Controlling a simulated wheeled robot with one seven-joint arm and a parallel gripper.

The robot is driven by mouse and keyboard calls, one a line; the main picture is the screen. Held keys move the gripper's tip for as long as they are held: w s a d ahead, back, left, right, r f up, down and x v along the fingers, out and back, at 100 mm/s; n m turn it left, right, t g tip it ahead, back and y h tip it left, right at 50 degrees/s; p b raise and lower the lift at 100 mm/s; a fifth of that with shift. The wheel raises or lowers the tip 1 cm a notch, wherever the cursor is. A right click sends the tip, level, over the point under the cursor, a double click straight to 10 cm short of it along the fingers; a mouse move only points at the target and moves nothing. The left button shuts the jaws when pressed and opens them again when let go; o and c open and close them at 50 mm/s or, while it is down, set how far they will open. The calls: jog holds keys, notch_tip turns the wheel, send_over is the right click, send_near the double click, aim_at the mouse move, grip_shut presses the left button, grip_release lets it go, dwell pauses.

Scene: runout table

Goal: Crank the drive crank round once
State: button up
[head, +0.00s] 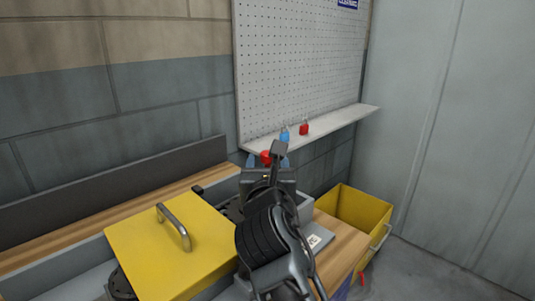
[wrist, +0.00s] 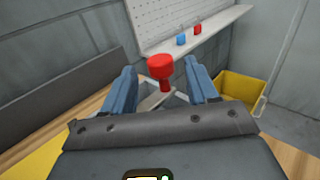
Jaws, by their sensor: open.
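The drive crank's red knob (wrist: 160,68) shows in the wrist view between the two blue fingers of my gripper (wrist: 161,84). The fingers stand apart, with a gap on each side of the knob. A grey crank arm (wrist: 158,98) shows below the knob, partly hidden by my gripper. In the head view the red knob (head: 266,156) shows just beyond my gripper (head: 268,162), and my arm hides most of the crank.
A yellow cover (head: 165,255) with a metal handle (head: 173,226) lies left of my arm. A pegboard (head: 300,70) hangs behind, its shelf (head: 340,121) holding a blue padlock (head: 284,135) and a red padlock (head: 304,128). A yellow bin (head: 357,215) stands at right.

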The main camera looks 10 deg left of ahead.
aim_at(268, 159)
jog(key=shift+w+a, duration=0.15)
jog(key=shift+w, duration=0.95)
jog(key=shift+w+a, duration=0.1)
jog(key=shift+w, duration=0.95)
grip_shut()
